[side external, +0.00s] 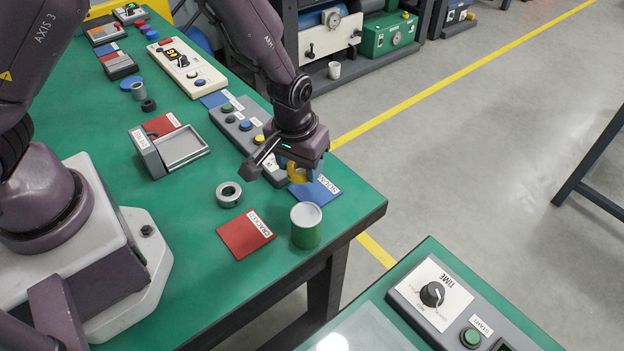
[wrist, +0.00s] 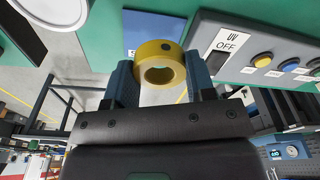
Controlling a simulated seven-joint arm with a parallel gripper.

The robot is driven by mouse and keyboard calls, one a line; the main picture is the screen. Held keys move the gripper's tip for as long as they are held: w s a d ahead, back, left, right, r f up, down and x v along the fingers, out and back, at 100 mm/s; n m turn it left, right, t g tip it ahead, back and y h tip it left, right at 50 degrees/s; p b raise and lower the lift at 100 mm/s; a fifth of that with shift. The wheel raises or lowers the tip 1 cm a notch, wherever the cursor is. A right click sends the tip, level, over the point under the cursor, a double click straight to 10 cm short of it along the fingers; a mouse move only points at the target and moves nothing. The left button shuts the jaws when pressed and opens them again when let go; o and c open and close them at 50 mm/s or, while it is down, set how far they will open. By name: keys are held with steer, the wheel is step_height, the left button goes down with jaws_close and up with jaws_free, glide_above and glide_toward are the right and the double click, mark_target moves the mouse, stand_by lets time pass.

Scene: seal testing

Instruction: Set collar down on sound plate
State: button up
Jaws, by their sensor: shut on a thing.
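My gripper (side external: 303,176) is shut on a yellow collar (side external: 295,172), which overlaps the upper left part of the blue sound plate (side external: 322,193) in the side view. In the wrist view the collar (wrist: 160,49) sits between my two fingers (wrist: 160,80), its hole facing the camera and a dark spot on its rim. The blue plate (wrist: 150,24) shows behind it. I cannot tell whether the collar touches the plate. A red plate marked cracked (side external: 244,237) lies to the left, with a grey collar (side external: 228,194) on the green bench above it.
A green can with a pale top (side external: 306,230) stands close to the blue plate, near the bench edge. A grey switch box (side external: 240,130) with coloured buttons lies just behind my gripper. A grey open-topped fixture (side external: 172,148) is farther left. Bare green bench surrounds the red plate.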

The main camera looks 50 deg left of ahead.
mark_target(313, 191)
steer(key=shift+w+d+f, duration=0.15)
steer(key=shift+w+f, duration=0.8)
steer(key=shift+f, duration=0.25)
steer(key=shift+w+d+f, duration=0.1)
steer(key=shift+w+f, duration=0.1)
steer(key=shift+f, duration=1.5)
steer(key=shift+f, duration=0.15)
steer(key=o, duration=0.8)
steer(key=r, duration=0.4)
steer(key=s+r, duration=0.1)
steer(key=r, duration=0.7)
steer(key=shift+s+d+r, duration=0.2)
steer(key=shift+r, duration=0.05)
